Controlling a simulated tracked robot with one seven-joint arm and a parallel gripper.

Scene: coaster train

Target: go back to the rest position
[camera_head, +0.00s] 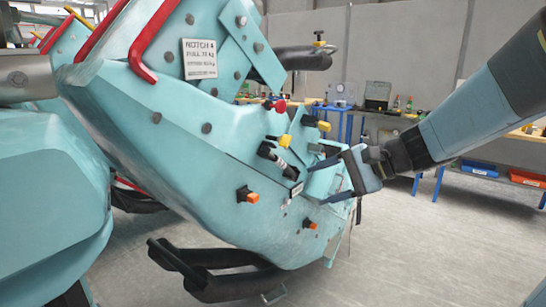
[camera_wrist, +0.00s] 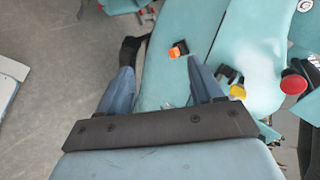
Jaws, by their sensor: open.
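My gripper (camera_head: 323,183) is at the right of the head view, at the end of my arm, which comes in from the upper right. Its two fingers are spread apart and point left toward the side of the teal coaster car (camera_head: 200,150). In the wrist view the fingers (camera_wrist: 160,72) stand apart with teal panel between and beyond them, and nothing is held. An orange-topped switch (camera_wrist: 178,50) shows between the fingers. Whether the fingertips touch the car I cannot tell.
The car side carries a red knob (camera_head: 280,106), yellow knobs (camera_head: 285,141), orange switches (camera_head: 247,195) and red handrails (camera_head: 150,40). Black tubular bars (camera_head: 215,270) stick out below. Workbenches (camera_head: 480,155) with bins stand behind. The grey floor (camera_head: 430,255) at right is clear.

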